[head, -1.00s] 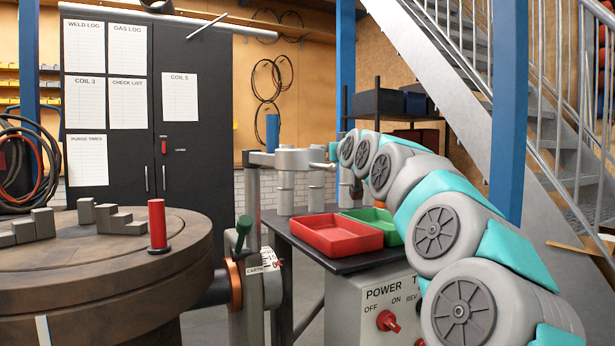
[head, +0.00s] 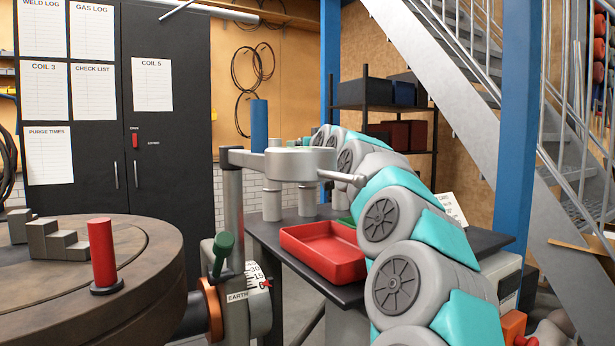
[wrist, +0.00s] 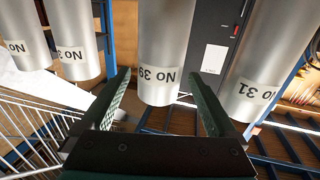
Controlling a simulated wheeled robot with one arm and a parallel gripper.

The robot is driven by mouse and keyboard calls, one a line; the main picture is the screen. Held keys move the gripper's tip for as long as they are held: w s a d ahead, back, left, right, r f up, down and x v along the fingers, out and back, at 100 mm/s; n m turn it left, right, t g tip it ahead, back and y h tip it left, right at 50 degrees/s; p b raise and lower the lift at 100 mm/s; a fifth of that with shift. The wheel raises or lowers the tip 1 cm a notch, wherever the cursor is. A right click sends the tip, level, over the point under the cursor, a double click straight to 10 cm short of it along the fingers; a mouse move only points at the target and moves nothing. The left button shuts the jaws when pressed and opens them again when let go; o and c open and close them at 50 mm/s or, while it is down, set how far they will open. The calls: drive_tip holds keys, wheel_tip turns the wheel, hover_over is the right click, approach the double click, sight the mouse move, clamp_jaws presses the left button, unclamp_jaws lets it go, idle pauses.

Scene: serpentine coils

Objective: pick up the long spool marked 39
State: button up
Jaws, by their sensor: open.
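The spool marked No 39 (wrist: 162,45) is a pale grey metal cylinder with a white label, upside down in the wrist view. My gripper (wrist: 160,78) is open, with one dark green finger on each side of the spool's labelled end. A spool marked No 31 (wrist: 262,60) is on the right, and two others (wrist: 72,35) are on the left with labels partly cut off. In the head view, grey cylinders (head: 272,203) stand on the dark bench (head: 480,240), their labels unreadable. My gripper is hidden there behind my arm.
A red tray (head: 325,250) lies on the bench. A grey post with a horizontal arm (head: 290,163) stands in front of the cylinders. A round table (head: 150,260) with a red cylinder (head: 102,252) is at left. A blue column and stairs (head: 460,100) rise at right.

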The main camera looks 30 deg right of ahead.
drive_tip(key=shift+p+x, duration=0.4)
drive_tip(key=shift+x, duration=1.4)
drive_tip(key=shift+f, duration=0.1)
drive_tip(key=shift+c, duration=0.2)
clamp_jaws()
